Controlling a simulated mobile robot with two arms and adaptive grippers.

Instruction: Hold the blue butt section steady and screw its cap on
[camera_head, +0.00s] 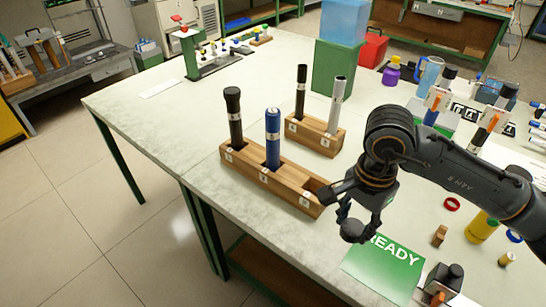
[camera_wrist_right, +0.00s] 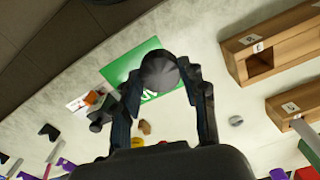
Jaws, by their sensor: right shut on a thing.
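The blue butt section (camera_head: 272,140) stands upright in the middle slot of the long wooden rack (camera_head: 290,187). No gripper touches it. My right gripper (camera_head: 357,221) is to its right and nearer the front, past the rack's right end. It is shut on a dark round cap (camera_head: 352,231), held above the table. In the right wrist view the cap (camera_wrist_right: 158,70) sits between the two fingers of my right gripper (camera_wrist_right: 164,82). My left gripper is in neither view.
A black rod (camera_head: 235,120) stands in the long rack's left slot; its right slot is empty. A shorter rack (camera_head: 315,136) behind holds a black and a grey rod. A green READY mat (camera_head: 385,267) lies at the front.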

